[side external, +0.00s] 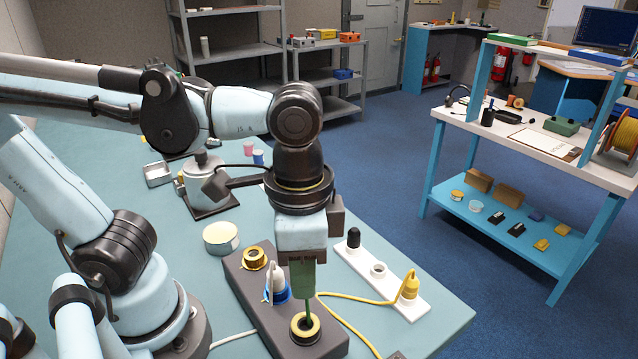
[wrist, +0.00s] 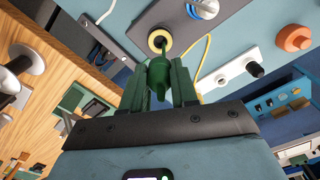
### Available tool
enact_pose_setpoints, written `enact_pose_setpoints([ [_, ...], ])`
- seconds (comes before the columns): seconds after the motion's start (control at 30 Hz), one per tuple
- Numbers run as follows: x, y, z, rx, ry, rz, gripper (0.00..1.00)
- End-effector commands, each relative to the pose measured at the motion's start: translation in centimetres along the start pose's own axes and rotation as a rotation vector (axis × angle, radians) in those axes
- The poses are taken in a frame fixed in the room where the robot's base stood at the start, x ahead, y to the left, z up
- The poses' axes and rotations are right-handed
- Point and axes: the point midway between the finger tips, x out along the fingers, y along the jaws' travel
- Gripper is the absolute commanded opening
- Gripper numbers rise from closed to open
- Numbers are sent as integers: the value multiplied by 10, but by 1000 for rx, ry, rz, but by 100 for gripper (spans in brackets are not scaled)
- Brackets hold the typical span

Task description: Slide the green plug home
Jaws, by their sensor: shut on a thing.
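The green plug (wrist: 159,78) sits between the two dark green fingers of my gripper (wrist: 161,67) in the wrist view, with its narrow end toward a yellow-ringed socket (wrist: 158,40). In the side view my gripper (side external: 302,288) points straight down above that socket (side external: 305,328), at the front end of a dark grey block (side external: 248,297). The fingers mostly hide the plug there. A thin green part reaches down to the ring. I cannot tell how deep it sits in the hole.
A blue and white plug (side external: 275,288) and another yellow-ringed socket (side external: 256,257) are on the same block. A white strip (side external: 345,262) at the right carries a black knob (side external: 353,238) and a yellow plug (side external: 410,286) with a yellow cable. A round tin (side external: 221,238) stands at the left.

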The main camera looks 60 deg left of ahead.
Motion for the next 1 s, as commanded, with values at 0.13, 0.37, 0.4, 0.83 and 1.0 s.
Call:
enact_pose_setpoints([
  [0.13,7,0,-1,-1,0,0,1],
  [0.37,27,0,0,-1,0,0,1],
  [0.4,31,0,0,-1,0,0,1],
  [0.83,56,0,0,-1,0,0,1],
  [1.0,57,0,0,-1,0,0,1],
])
